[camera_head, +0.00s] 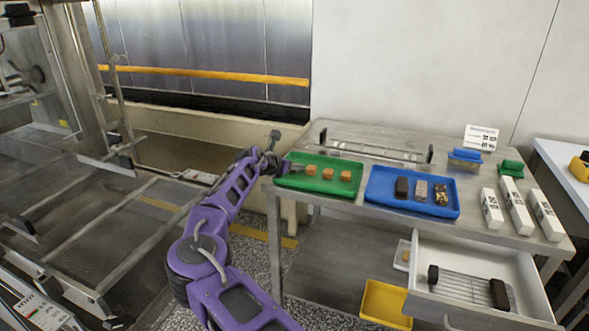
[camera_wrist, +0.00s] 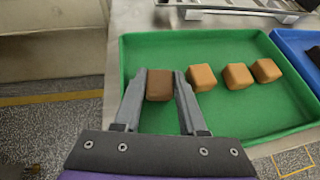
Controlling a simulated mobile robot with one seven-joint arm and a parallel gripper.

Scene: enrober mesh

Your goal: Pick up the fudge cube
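The fudge cube (camera_wrist: 160,85) is a darker brown block in the wrist view, between my two fingertips near the left side of the green tray (camera_wrist: 240,122). My gripper (camera_wrist: 161,82) has one finger along each side of it, with no clear gap, and looks shut on it. I cannot tell whether the cube touches the tray floor. In the head view my gripper (camera_head: 289,168) reaches over the left end of the green tray, and the cube is hard to make out there. Several lighter tan cubes (camera_wrist: 201,77) lie in a row to its right.
A blue tray (camera_head: 376,198) with three bars stands right of the green tray. A metal rack (camera_head: 375,148) lies behind. White boxes (camera_head: 517,207) stand at the right of the table. Below are an open drawer (camera_head: 455,253) and a yellow bin (camera_head: 386,304).

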